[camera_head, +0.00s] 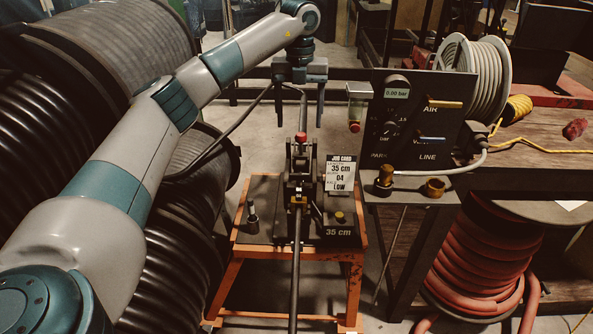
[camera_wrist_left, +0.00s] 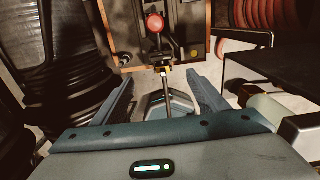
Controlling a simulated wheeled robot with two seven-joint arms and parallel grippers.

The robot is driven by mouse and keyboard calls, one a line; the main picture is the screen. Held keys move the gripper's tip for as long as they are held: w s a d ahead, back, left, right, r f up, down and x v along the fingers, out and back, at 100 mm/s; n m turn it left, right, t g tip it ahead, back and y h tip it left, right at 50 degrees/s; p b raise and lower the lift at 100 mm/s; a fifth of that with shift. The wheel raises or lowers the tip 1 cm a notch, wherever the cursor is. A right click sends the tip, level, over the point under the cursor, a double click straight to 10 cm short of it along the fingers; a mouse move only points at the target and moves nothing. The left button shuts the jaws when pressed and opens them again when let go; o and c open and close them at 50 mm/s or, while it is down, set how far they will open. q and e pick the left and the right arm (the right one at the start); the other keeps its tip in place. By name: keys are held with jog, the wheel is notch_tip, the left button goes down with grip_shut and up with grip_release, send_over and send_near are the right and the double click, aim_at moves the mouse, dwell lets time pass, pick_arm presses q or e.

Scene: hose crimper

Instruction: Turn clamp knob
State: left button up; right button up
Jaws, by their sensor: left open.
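The crimper (camera_head: 299,180) stands on an orange-framed bench, with a red round knob (camera_head: 301,138) on top. I cannot tell for certain that this is the clamp knob. The red knob also shows in the wrist view (camera_wrist_left: 155,23), beyond the fingertips. A dark hose (camera_head: 296,265) runs from the crimper toward me. My left gripper (camera_head: 301,124) hangs above and behind the knob in the head view, fingers pointing down, wide apart. Nothing is visibly held; in the wrist view the gripper (camera_wrist_left: 161,84) has a thin rod with a yellow-marked end (camera_wrist_left: 163,70) showing between its fingers.
A job card (camera_head: 340,173) reads 35 cm, 04, LOW. A dark air panel (camera_head: 415,118) with a gauge stands to the right, beside brass fittings (camera_head: 435,187). Large dark hose reels (camera_head: 60,120) fill the left; a red hose reel (camera_head: 480,265) stands lower right.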

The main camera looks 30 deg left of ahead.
pick_arm(q)
jog(key=p, duration=0.2)
send_near(300, 174)
notch_tip(300, 174, down, 7)
jog(key=shift+a+p, duration=0.1)
jog(key=shift+p, duration=0.5)
jog(key=shift+f, duration=0.6)
pick_arm(e)
jog(key=shift+g, duration=0.5)
jog(key=shift+s+d+f, duration=0.2)
jog(key=shift+s+d, duration=0.05)
jog(key=shift+s, duration=0.65)
jog(key=shift+s+d+f, duration=0.2)
jog(key=shift+s+d, duration=0.05)
jog(key=shift+s, duration=0.6)
jog(key=shift+s+d+f, duration=0.2)
jog(key=shift+s+d, duration=0.05)
jog(key=shift+s, duration=0.65)
pick_arm(q)
jog(key=shift+c, duration=0.3)
jog(key=c, duration=1)
pick_arm(e)
jog(key=shift+w, duration=0.15)
